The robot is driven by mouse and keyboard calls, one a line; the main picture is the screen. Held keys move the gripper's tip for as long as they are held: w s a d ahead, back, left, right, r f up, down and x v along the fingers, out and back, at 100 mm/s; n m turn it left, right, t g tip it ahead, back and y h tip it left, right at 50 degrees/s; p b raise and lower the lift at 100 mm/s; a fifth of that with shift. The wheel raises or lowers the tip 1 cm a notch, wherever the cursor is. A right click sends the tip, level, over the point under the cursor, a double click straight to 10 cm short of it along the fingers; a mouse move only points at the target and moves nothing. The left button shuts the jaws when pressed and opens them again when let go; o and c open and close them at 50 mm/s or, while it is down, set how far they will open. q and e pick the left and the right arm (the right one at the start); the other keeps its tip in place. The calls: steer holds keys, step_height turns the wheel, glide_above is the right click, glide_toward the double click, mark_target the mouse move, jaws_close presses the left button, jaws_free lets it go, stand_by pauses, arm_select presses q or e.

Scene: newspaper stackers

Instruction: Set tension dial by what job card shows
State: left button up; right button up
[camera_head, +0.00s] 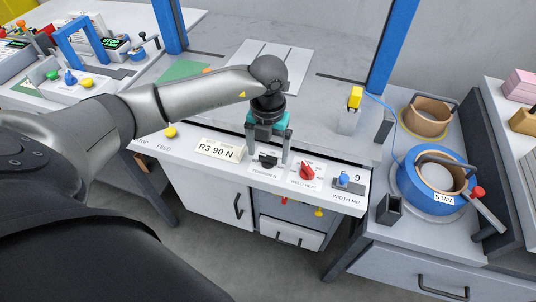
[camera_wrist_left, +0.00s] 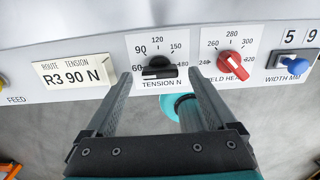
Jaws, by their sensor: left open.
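The job card (camera_head: 218,150) on the front panel reads R3 90 N, under route and tension; it also shows in the left wrist view (camera_wrist_left: 73,76). The tension dial is a black knob (camera_wrist_left: 158,72) under a scale marked 60 to 180; I cannot tell surely which mark it points to. It also shows in the head view (camera_head: 267,160). My left gripper (camera_head: 269,163) points down at the dial, open and empty. In the left wrist view its fingers (camera_wrist_left: 158,80) stand on either side of the knob, apart from it. My right gripper is out of view.
A red weld heat knob (camera_wrist_left: 233,63) sits close to the right of the dial. A blue width switch (camera_head: 344,179) is further right, and a yellow feed button (camera_head: 170,132) is left of the card. A blue strap reel (camera_head: 412,180) stands on the right-hand cabinet.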

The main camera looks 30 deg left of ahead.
arm_select(q)
steer(key=shift+f, duration=0.7)
steer(key=c, duration=1.4)
